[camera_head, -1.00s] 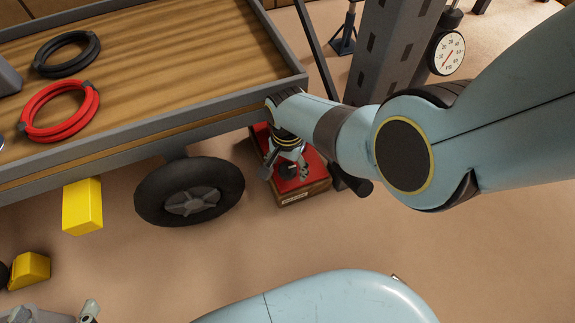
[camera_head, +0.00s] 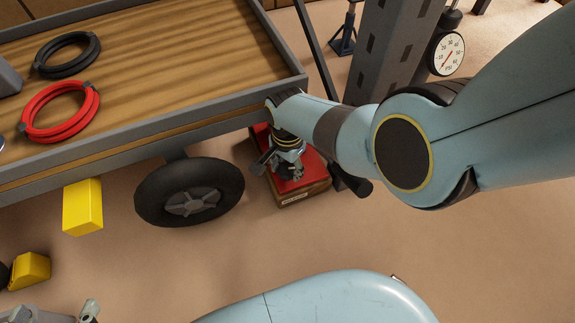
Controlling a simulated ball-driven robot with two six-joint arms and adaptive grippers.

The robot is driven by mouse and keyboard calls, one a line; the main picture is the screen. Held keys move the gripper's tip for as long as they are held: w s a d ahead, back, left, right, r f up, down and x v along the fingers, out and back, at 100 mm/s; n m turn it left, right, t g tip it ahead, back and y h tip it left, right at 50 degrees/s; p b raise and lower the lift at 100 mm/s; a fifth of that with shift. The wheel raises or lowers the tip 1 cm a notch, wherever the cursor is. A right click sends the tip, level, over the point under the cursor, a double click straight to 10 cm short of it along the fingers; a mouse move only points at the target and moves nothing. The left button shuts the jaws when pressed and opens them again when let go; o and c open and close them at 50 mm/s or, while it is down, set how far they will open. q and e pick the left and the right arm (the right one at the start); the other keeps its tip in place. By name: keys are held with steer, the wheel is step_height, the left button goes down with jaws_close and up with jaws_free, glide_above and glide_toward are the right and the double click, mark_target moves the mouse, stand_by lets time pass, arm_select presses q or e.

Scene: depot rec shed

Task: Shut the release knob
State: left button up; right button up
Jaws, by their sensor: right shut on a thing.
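My right gripper (camera_head: 290,174) reaches down beyond the cart's near right corner, over a red-topped block (camera_head: 313,170) with brown sides and a small label. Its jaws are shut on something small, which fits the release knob. The knob itself is hidden by the fingers and wrist, so I cannot tell how far it is turned. A dark bar with a black end (camera_head: 358,186) sticks out to the right of the block, partly behind my right arm.
A wood-decked cart (camera_head: 170,135) with a black wheel (camera_head: 190,192) stands left of the gripper. It carries a red hose (camera_head: 62,130) and a black hose (camera_head: 65,73). A slotted grey post (camera_head: 392,45) and dial gauge (camera_head: 447,53) stand behind. Yellow blocks (camera_head: 82,207) are at left.

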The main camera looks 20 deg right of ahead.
mark_target(287, 169)
steer(key=m, duration=0.5)
steer(key=shift+m, duration=0.3)
steer(key=m, duration=0.5)
steer(key=shift+m, duration=0.4)
steer(key=o, duration=1.2)
steer(key=shift+r, duration=3.75)
steer(key=shift+c, duration=0.2)
